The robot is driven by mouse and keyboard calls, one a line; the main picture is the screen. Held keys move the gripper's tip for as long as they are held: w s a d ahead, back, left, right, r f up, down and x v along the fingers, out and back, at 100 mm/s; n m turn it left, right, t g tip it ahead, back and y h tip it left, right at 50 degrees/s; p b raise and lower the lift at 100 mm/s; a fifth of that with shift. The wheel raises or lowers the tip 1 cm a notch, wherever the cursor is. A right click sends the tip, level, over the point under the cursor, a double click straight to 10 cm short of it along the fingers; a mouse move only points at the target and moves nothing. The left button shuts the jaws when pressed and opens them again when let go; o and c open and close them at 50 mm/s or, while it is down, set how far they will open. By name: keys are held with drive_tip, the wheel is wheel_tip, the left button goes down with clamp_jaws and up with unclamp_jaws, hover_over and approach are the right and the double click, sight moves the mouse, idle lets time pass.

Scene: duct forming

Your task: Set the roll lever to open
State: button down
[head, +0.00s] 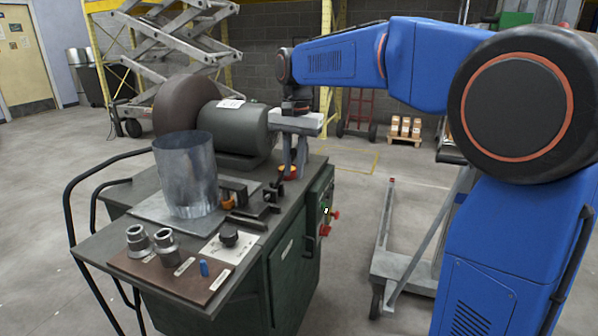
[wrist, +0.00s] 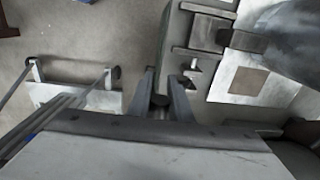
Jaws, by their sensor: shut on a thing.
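My gripper (head: 293,172) is over the right rear part of the green machine's top, fingers pointing down. In the wrist view my gripper (wrist: 163,88) has its two grey fingers on either side of a dark round knob (wrist: 160,101), which looks like the end of the roll lever. The fingers are shut on it. In the head view a dark lever rod (head: 276,188) shows just left of the fingertips. The knob itself is hidden there by the fingers. I cannot read which setting the lever is at.
A sheet-metal cylinder (head: 187,175) stands on a plate on the machine top. A grey motor (head: 232,130) is behind it. Two metal fittings (head: 138,240) stand on the front board. A grey cart (head: 402,262) is at right.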

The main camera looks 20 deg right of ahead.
drive_tip(key=w+a+r, duration=0.2)
drive_tip(key=w+a, duration=0.3)
drive_tip(key=a, duration=0.2)
drive_tip(key=shift+w+a+r+h, duration=0.3)
drive_tip(key=shift+h, duration=0.1)
idle(1.0)
drive_tip(key=c, duration=1.6)
unclamp_jaws()
drive_tip(key=shift+f, duration=0.1)
drive_tip(key=r, duration=1.7)
drive_tip(key=shift+w+a+r, duration=0.15)
drive_tip(key=shift+a+r, duration=0.05)
drive_tip(key=shift+a, duration=0.1)
